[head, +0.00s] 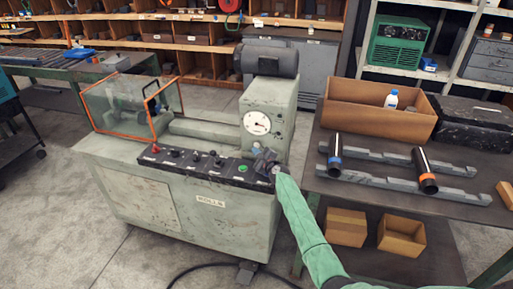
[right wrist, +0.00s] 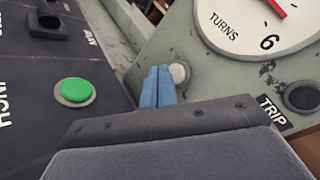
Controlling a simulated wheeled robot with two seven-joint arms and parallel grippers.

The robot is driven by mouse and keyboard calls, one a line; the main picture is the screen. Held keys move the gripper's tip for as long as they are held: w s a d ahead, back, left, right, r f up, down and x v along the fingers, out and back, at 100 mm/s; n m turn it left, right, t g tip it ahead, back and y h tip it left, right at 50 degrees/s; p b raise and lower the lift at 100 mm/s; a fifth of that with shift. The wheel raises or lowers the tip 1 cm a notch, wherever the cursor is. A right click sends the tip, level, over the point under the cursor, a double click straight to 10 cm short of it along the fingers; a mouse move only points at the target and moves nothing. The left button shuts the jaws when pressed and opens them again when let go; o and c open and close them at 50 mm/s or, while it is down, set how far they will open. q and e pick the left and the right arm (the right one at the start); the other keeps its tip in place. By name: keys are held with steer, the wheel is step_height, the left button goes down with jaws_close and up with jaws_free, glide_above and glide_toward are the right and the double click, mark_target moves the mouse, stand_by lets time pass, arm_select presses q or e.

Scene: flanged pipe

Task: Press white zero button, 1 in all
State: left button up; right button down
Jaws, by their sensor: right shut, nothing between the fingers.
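The white button (right wrist: 180,73) is a small pale round cap on the machine's upright green face, below the dial. My right gripper (right wrist: 158,84) is shut, with nothing between its blue fingertips. The fingertips are just left of the white button in the right wrist view and overlap its edge; I cannot tell whether they touch it. My left gripper is not in view.
A green button (right wrist: 74,91) sits on the black control panel (head: 200,166), left of my gripper. A black button (right wrist: 302,97) marked TRIP is to the right. A table (head: 330,188) with two dark cylinders and a brown box (head: 375,118) stands right of the machine.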

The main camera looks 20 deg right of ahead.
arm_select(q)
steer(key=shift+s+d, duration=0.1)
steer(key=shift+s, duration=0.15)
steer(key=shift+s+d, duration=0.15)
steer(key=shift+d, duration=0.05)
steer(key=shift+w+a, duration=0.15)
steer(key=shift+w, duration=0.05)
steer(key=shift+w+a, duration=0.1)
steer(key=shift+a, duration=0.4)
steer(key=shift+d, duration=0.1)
